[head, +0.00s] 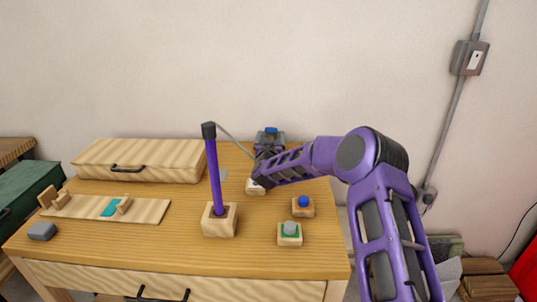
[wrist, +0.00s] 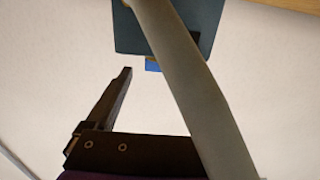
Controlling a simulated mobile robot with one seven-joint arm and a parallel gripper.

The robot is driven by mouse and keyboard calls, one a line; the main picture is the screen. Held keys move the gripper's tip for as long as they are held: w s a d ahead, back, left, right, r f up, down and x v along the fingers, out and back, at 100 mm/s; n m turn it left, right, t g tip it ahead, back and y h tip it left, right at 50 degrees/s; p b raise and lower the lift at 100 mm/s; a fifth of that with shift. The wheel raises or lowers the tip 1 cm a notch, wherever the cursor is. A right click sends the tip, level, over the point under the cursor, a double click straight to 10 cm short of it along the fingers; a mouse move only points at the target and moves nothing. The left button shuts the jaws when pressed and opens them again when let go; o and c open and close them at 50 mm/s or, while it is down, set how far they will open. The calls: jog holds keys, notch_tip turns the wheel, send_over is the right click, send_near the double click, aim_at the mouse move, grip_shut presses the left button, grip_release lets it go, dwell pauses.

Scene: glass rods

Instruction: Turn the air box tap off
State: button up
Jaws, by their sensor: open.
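The air box (head: 277,139) is a dark grey box at the back right of the table, with a blue tap (head: 270,130) on top. In the wrist view the box (wrist: 130,30) is at the top centre, with a small blue part, seemingly the tap (wrist: 152,65), at its edge. My gripper (head: 262,172) is open, in front of the box and apart from the tap. One dark finger (wrist: 112,98) shows; the other is hidden behind a thick grey tube (wrist: 190,85) that crosses the wrist view close to the camera.
A purple upright tube (head: 214,178) with a black cap stands in a wooden block; a thin grey hose (head: 234,141) runs from its top towards the box. Blocks with a blue button (head: 303,202) and a grey button (head: 290,228) stand front right. A wooden case (head: 140,160) lies back left.

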jog(key=s, duration=1.4)
jog(key=shift+s, duration=0.15)
jog(key=shift+a, duration=0.1)
